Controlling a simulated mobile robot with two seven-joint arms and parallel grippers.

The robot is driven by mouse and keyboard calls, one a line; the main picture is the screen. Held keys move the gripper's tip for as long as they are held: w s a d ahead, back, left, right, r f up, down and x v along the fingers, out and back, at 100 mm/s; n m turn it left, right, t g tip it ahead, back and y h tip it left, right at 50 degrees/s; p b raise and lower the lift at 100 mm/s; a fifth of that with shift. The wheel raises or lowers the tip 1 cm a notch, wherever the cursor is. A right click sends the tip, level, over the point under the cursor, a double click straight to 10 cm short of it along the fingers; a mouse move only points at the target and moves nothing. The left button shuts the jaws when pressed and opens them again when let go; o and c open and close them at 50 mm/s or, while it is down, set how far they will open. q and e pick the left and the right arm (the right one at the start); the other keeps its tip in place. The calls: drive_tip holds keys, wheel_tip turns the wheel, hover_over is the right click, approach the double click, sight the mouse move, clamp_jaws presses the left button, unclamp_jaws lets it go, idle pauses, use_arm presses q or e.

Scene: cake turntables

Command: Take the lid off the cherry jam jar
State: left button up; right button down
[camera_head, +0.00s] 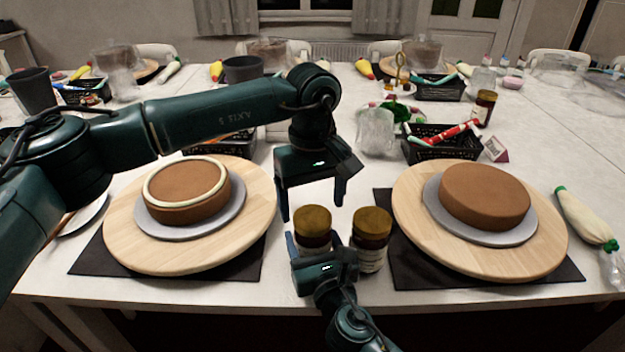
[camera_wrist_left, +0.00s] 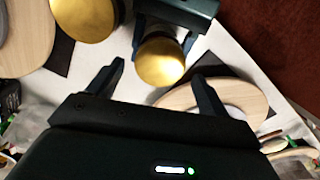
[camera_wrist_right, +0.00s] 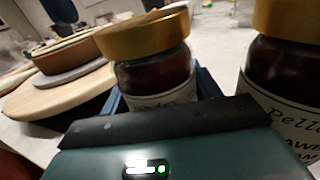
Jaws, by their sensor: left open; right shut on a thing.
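Two jam jars with gold lids stand side by side at the table's front. My right gripper (camera_head: 318,248) is shut on the left jar's body (camera_head: 313,240); this jar also shows in the right wrist view (camera_wrist_right: 157,75), its label only partly legible. Its gold lid (camera_head: 313,218) is on, and shows in the left wrist view (camera_wrist_left: 161,62). My left gripper (camera_head: 312,207) is open and empty, pointing down above that lid. In the left wrist view the lid lies between its fingertips (camera_wrist_left: 158,72), apart from them.
The other jar (camera_head: 371,240), its label partly reading "AWB", stands close on the right with its lid on. Wooden turntables with cakes flank the jars, left (camera_head: 130,240) and right (camera_head: 420,245). A black basket (camera_head: 440,143) and a piping bag (camera_head: 585,218) are at the right.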

sight(312, 241)
use_arm(q)
drive_tip(key=shift+f, duration=1.25)
drive_tip(key=shift+c, duration=0.5)
